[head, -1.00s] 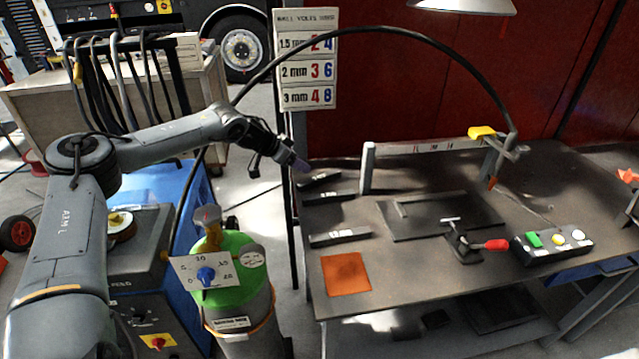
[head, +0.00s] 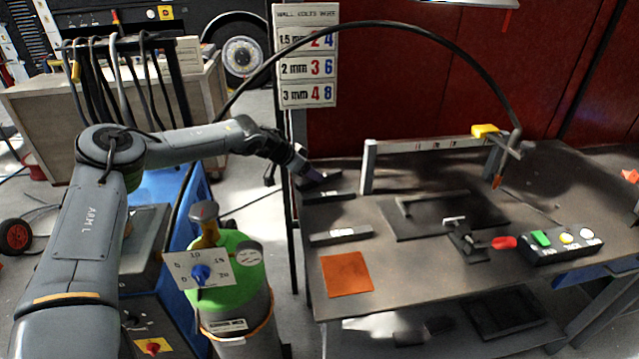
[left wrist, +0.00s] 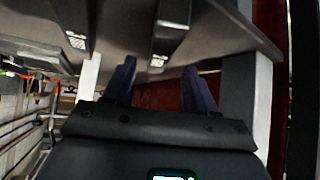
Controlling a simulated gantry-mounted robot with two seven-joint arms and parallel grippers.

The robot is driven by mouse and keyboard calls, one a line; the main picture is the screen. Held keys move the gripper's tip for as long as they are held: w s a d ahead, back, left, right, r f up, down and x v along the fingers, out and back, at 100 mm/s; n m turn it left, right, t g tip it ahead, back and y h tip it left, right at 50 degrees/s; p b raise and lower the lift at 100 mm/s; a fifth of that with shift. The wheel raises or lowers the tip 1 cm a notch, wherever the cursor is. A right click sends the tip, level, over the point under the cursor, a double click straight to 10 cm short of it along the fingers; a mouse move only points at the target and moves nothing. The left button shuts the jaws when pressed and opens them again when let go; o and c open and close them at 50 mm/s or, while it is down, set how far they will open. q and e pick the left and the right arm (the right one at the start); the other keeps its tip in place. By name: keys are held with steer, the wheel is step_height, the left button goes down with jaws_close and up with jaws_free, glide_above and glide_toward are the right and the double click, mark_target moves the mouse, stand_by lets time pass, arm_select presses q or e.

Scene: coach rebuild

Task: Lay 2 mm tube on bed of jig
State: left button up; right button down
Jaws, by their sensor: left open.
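Three dark tubes lie on the left part of the bench: a back one (head: 328,179), a middle one (head: 328,198) and a front one (head: 340,236). Their end labels are too small to read. The jig bed (head: 425,221) is a dark plate with a raised bar, and a red-handled clamp (head: 503,243) stands at its front right. My left gripper (head: 312,174) is at the back tube, partly hiding it. In the left wrist view my open fingers (left wrist: 160,85) are empty; one tube (left wrist: 172,28) lies ahead between them, another (left wrist: 72,22) to the left.
An orange square (head: 346,274) lies at the bench's front left. A button box (head: 558,246) stands right of the clamp. A low frame (head: 430,144) stands behind the jig, and a black cable arches above. A green gas cylinder (head: 228,270) stands left of the bench.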

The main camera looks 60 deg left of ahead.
arm_select(q)
steer(key=shift+w+d+f+b, duration=0.1)
steer(key=shift+w+f+b, duration=0.25)
steer(key=shift+f, duration=0.5)
steer(key=shift+w+f, duration=0.35)
steer(key=shift+w, duration=0.4)
jaws_close()
